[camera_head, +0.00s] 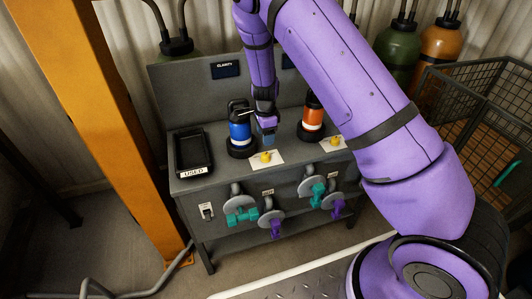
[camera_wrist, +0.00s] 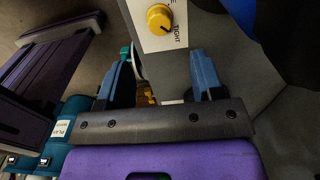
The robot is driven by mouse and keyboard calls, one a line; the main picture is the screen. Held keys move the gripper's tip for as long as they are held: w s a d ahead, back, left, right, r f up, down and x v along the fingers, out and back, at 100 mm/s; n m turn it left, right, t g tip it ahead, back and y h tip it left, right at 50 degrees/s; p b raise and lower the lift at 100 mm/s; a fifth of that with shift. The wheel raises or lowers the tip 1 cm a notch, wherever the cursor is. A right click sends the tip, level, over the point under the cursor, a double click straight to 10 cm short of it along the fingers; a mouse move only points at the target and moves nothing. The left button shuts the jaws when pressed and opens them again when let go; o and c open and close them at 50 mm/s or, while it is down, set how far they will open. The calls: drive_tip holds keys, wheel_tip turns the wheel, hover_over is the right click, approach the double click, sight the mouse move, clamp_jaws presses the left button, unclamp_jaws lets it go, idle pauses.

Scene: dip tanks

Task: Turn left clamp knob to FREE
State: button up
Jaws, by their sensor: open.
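The left clamp knob (camera_head: 265,156) is small and yellow, on a white plate (camera_head: 276,162) at the bench's front edge, before the blue canister (camera_head: 239,131). In the wrist view a yellow knob (camera_wrist: 159,18) shows at the top, beyond the fingertips. Its dark mark points toward the word TIGHT; the other word is cut off, with only an end letter showing. My gripper (camera_head: 267,138) is just behind the left knob in the head view, pointing down. In the wrist view my gripper (camera_wrist: 161,75) has its two blue fingers apart, with no knob between them.
An orange canister (camera_head: 313,117) and a second yellow knob (camera_head: 335,141) stand to the right. A black tray (camera_head: 194,153) marked USED lies at the left. Teal handles (camera_head: 241,214) and purple handles (camera_head: 276,228) project from the bench front. An orange post (camera_head: 105,120) rises at the left.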

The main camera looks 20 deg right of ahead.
sight(265, 155)
wheel_tip(265, 155, down, 10)
drive_tip(key=shift+r, duration=0.1)
idle(0.4)
drive_tip(key=c, duration=0.9)
